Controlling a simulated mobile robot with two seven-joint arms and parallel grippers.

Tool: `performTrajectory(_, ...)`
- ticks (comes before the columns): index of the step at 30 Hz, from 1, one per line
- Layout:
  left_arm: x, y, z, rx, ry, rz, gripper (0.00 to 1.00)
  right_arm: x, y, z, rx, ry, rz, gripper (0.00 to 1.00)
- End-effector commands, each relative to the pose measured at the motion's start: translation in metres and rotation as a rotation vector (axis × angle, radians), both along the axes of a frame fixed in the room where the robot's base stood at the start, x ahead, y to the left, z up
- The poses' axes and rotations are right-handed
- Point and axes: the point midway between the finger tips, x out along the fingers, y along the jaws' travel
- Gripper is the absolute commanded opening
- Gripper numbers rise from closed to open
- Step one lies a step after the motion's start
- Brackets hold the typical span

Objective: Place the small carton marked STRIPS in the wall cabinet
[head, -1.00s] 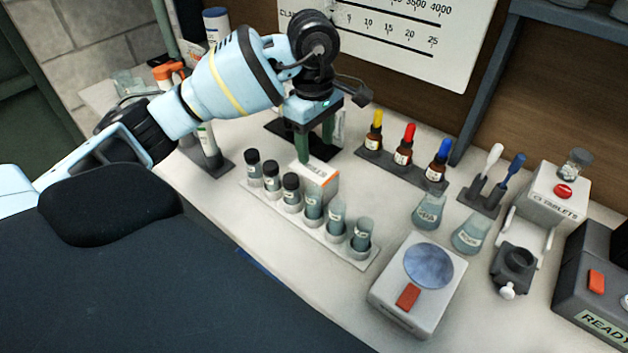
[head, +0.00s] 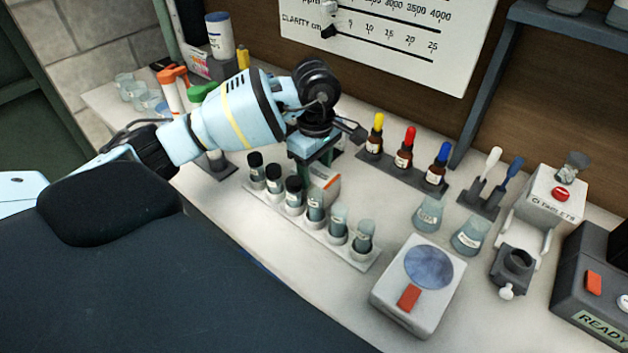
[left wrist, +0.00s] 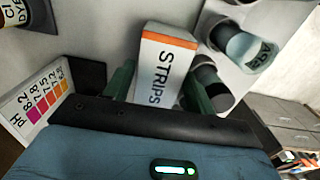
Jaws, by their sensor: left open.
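The small white carton (head: 328,183) with an orange band stands on the counter just behind a rack of vials. In the left wrist view the carton (left wrist: 163,62) shows the word STRIPS. My left gripper (head: 316,168) is open and low over the carton. In the left wrist view its two green fingers (left wrist: 158,92) stand on either side of the carton, which lies between them. Whether either finger touches it, I cannot tell. The wall cabinet is not clearly in view. My right gripper is not in view.
The vial rack (head: 312,228) stands close in front of the carton. Dropper bottles (head: 403,156) stand to the right on a dark tray. A scale (head: 418,284), flasks (head: 428,213) and a tablets box (head: 548,205) are further right. A pH chart block (left wrist: 42,108) is near my gripper.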

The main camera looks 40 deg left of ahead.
Motion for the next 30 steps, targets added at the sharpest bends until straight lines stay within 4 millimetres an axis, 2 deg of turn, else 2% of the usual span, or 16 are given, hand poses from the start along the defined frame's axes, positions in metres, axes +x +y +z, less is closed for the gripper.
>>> performTrajectory(3, 0.000, 0.000, -0.011, 0.000, 0.002, 0.000, 0.55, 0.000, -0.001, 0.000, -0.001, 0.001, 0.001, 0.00)
performTrajectory(11, 0.000, 0.000, -0.014, 0.000, 0.000, -0.001, 0.55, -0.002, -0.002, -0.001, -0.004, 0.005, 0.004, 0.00)
performTrajectory(18, 0.000, 0.000, -0.014, 0.000, 0.001, -0.001, 0.26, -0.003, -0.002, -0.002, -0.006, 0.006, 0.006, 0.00)
performTrajectory(20, 0.000, 0.000, -0.013, 0.000, 0.000, -0.001, 0.22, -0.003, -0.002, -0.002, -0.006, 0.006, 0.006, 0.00)
performTrajectory(26, 0.000, 0.000, -0.011, -0.001, 0.000, -0.001, 0.22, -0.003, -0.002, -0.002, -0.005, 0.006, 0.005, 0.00)
performTrajectory(30, 0.001, 0.000, 0.004, -0.001, -0.003, -0.001, 0.22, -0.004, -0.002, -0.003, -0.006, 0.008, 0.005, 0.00)
